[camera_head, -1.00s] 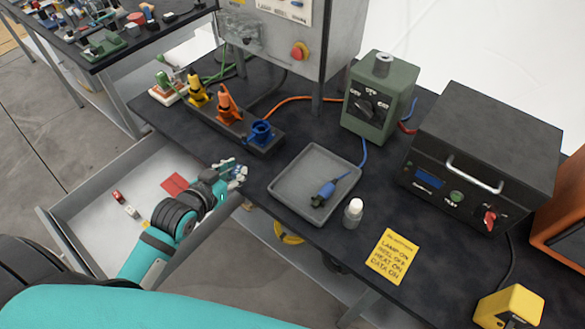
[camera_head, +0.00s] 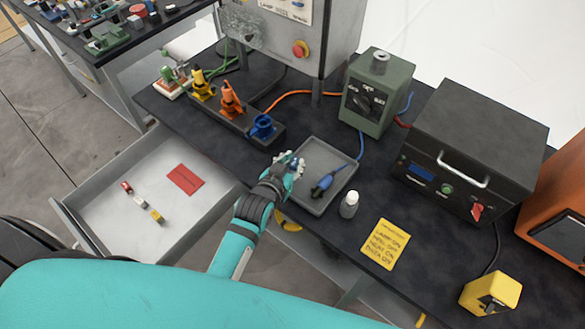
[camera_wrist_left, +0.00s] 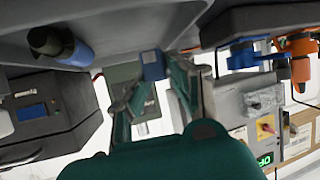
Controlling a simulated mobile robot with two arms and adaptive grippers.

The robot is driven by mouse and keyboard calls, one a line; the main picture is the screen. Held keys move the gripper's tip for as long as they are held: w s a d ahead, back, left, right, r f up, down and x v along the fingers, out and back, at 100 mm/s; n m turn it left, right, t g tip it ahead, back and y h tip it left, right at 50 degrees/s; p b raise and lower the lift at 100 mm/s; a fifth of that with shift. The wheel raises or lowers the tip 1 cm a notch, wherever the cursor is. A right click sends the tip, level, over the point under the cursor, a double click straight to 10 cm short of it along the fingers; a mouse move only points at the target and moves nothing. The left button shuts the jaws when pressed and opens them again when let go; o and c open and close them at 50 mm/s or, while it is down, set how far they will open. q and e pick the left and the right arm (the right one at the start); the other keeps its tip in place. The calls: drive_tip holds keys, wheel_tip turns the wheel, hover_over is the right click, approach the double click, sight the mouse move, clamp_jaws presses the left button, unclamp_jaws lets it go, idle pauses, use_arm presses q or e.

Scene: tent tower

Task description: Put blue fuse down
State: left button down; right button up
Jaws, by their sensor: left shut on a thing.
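The blue fuse (camera_wrist_left: 153,65) is a small blue block between my left fingertips in the left wrist view. In the head view only a small bit of blue shows at the fingers. My left gripper (camera_head: 291,163) is shut on it at the left edge of the grey tray (camera_head: 333,166). The wrist view also shows the gripper (camera_wrist_left: 155,82) close to the tray's edge; I cannot tell whether the fuse touches the tray. A blue cable plug (camera_head: 322,187) lies in the tray. My right gripper is not in view.
An open drawer (camera_head: 100,222) holds a red card (camera_head: 185,179) and small red, white and yellow pieces. Blue (camera_head: 262,127) and orange (camera_head: 230,100) sockets stand behind the tray.

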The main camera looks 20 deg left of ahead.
sight(292, 172)
use_arm(q)
wheel_tip(292, 172, down, 3)
drive_tip(key=shift+d+r, duration=0.1)
drive_tip(key=shift+r, duration=0.1)
drive_tip(key=shift+f, duration=0.4)
drive_tip(key=shift+f, duration=0.1)
drive_tip(key=c, duration=1.4)
unclamp_jaws()
drive_tip(key=shift+c, duration=0.2)
drive_tip(key=shift+s, duration=0.3)
drive_tip(key=v, duration=1.1)
drive_tip(key=shift+r+b, duration=0.35)
